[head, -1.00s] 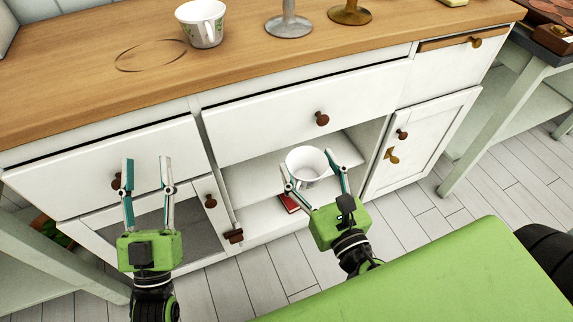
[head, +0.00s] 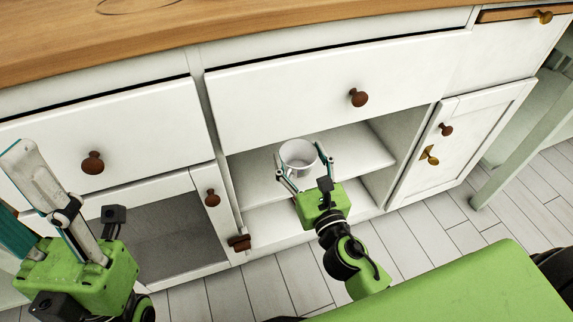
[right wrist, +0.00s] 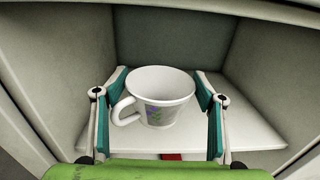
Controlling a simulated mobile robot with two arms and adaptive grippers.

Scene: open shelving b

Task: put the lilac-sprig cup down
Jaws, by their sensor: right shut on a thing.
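The lilac-sprig cup (head: 298,157) is white, and its purple and green sprig and its handle show in the right wrist view (right wrist: 160,98). It is upright inside the open compartment, above the white middle shelf (head: 360,152). I cannot tell whether its base touches the shelf. My right gripper (head: 302,166) is shut on the cup, with one finger at each side. The handle points left in the right wrist view. My left gripper (head: 25,200) is open and empty at the far left, in front of the cabinet.
The compartment has side walls and a back wall (right wrist: 168,40). A closed drawer (head: 330,90) is above it. A lower shelf with a small red thing (right wrist: 172,156) is below. A closed door (head: 460,145) is to the right. Shelf room is clear to the cup's right.

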